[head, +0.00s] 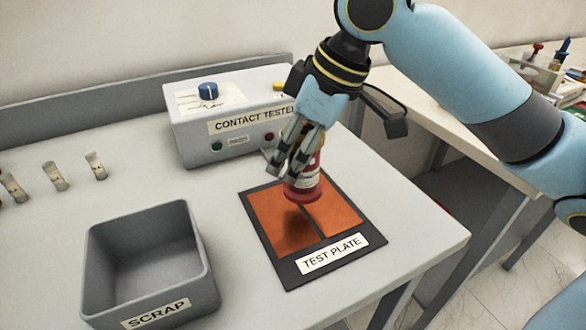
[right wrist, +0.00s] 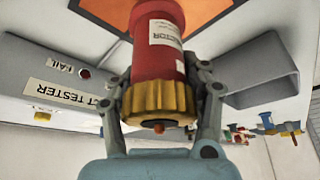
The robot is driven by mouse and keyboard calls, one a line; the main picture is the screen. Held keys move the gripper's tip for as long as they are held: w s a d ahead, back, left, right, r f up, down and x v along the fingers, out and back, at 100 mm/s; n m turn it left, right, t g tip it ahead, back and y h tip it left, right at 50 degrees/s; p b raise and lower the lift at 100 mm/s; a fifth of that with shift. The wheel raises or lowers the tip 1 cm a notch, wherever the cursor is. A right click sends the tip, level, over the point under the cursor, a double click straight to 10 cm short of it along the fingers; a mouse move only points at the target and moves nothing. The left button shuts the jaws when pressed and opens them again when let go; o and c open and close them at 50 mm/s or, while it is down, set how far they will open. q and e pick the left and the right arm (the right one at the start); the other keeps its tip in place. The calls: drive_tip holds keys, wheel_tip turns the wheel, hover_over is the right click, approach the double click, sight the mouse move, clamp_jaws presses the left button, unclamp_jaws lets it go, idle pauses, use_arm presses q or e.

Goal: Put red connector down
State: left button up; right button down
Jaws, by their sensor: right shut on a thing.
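The red connector (head: 306,186) is held upright, or nearly so, over the test plate (head: 285,276), a dark board with two orange pads. A shadow lies on the pads below it, and a small gap seems to remain under it. In the right wrist view the red connector (right wrist: 158,52) shows a white label and a gold ribbed collar. My right gripper (head: 290,163) is shut on it from both sides, and its fingers partly hide it. In the right wrist view the orange surface of the test plate (right wrist: 205,10) lies beyond the connector. My left gripper is not in view.
The contact tester box (head: 190,142), with a blue knob, stands behind the test plate. A grey scrap bin (head: 208,287) stands to its left. Several small pale pieces (head: 55,176) line the table's far left. The table's right edge is near the plate. Another bench (head: 440,125) stands at right.

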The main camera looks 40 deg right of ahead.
drive_tip(key=shift+f, duration=0.35)
wheel_tip(320, 180, down, 3)
drive_tip(key=shift+s+r+b, duration=0.1)
drive_tip(key=shift+r+b, duration=0.05)
drive_tip(key=shift+b, duration=0.15)
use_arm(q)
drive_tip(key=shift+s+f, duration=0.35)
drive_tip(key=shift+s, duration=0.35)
use_arm(e)
drive_tip(key=shift+f, duration=0.3)
drive_tip(key=shift+f, duration=0.15)
drive_tip(key=c, duration=0.6)
unclamp_jaws()
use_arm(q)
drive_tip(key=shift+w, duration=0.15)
